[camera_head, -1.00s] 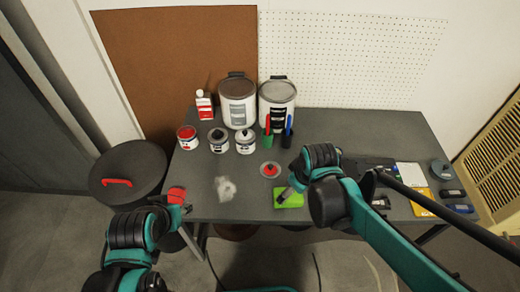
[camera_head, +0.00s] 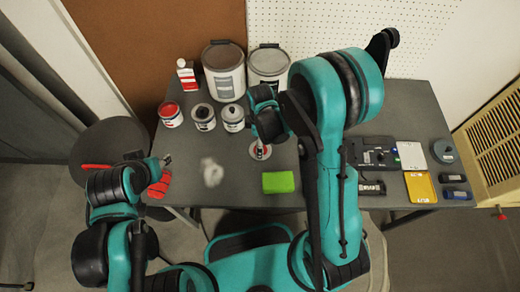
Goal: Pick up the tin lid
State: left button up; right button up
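The tin lid (camera_head: 254,154) is a small round disc with a red middle, lying on the grey table in front of the tins. My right gripper (camera_head: 261,147) reaches down over it, with its fingertips at the lid's red middle. The fingers are small and partly covered by my wrist, so I cannot tell whether they grip the lid. The lid seems to rest on the tabletop. My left gripper (camera_head: 167,160) is at the table's left edge, away from the lid, next to a red object (camera_head: 158,185); its finger opening is unclear.
Small tins (camera_head: 203,117), one with red contents (camera_head: 171,114), and large pails (camera_head: 223,70) stand behind. A green block (camera_head: 278,182) and a pale crumpled wad (camera_head: 211,172) lie in front. A black device (camera_head: 372,153) and yellow tray (camera_head: 420,187) are at right.

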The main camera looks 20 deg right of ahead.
notch_tip(320, 180, down, 4)
jog(key=shift+r+b, duration=0.1)
jog(key=shift+b, duration=0.75)
jog(key=shift+s, duration=0.1)
jog(key=shift+c, duration=1.3)
jog(key=c, duration=1.4)
jog(key=shift+o, duration=0.2)
